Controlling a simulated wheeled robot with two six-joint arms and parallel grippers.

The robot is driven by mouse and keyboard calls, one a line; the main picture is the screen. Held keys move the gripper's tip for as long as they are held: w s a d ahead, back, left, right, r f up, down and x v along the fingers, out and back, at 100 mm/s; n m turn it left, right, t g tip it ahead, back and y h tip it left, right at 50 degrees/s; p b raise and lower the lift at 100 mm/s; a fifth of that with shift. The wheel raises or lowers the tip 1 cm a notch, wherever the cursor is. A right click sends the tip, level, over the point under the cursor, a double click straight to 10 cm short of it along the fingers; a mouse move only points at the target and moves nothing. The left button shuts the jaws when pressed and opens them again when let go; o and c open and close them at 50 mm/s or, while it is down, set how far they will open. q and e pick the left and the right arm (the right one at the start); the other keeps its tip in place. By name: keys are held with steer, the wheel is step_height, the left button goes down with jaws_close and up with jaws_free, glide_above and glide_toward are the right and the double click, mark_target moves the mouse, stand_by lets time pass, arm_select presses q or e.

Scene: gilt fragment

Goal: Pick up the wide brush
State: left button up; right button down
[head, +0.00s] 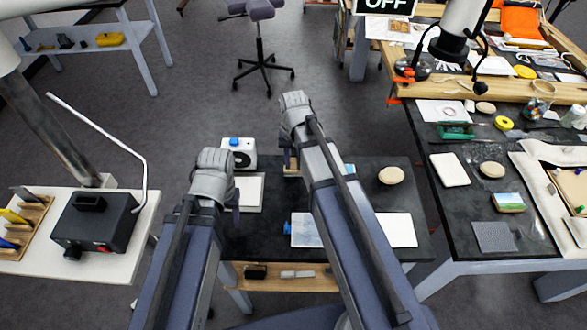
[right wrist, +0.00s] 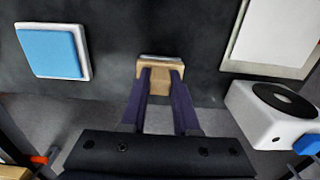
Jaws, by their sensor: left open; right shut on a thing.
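The wide brush (right wrist: 160,67) appears as a pale wooden block with a grey strip at its far edge. In the right wrist view it is between the two dark fingertips of my right gripper (right wrist: 161,76), which is shut on it. In the head view a small part of the wooden piece (head: 291,163) shows beside my right arm, over the dark table; most of it is hidden. I cannot tell if it is clear of the table. My left gripper (head: 234,196) is open at the table's left side, its fingers mostly hidden by my wrist.
The dark table (head: 270,240) holds a white device with a black disc (right wrist: 284,100), a white panel (head: 250,192), a blue pad (right wrist: 49,50), a round beige pad (head: 391,175) and a blue-and-white sheet (head: 305,231). A black box (head: 95,222) stands left. A cluttered bench (head: 480,245) stands right.

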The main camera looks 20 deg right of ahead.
mark_target(294, 160)
arm_select(q)
steer(key=shift+r, duration=0.1)
arm_select(e)
steer(key=shift+r, duration=0.1)
step_height(294, 160, up, 10)
steer(key=p, duration=1)
arm_select(q)
step_height(294, 160, up, 10)
arm_select(e)
steer(key=c, duration=1.2)
jaws_free()
steer(key=shift+c, duration=0.2)
jaws_close()
